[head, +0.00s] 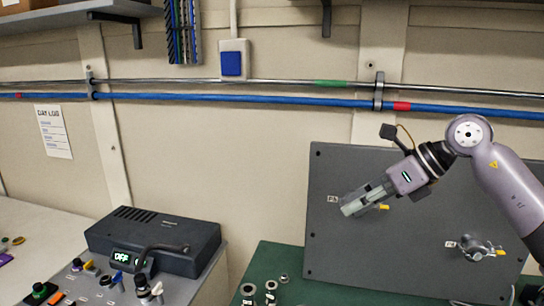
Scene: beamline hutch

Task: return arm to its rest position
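My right arm comes in from the right edge, raised in front of the dark grey panel (345,250). My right gripper (358,203) points down and to the left, in front of the panel's upper left part. Its fingers overlap each other in this view, so I cannot tell whether they are open or shut. A yellow-tipped fitting (383,207) shows just beside the fingers and is mostly hidden behind them; whether they touch it I cannot tell. A second metal fitting with a yellow tip (480,250) sits lower right on the panel, clear of the gripper. My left gripper is not in view.
A green bench top (270,262) with several small metal parts lies before the panel. A dark control box reading OFF (155,240) and a console of knobs (90,288) stand at the lower left. Blue pipe (240,98) crosses the wall; a shelf (85,12) overhangs upper left.

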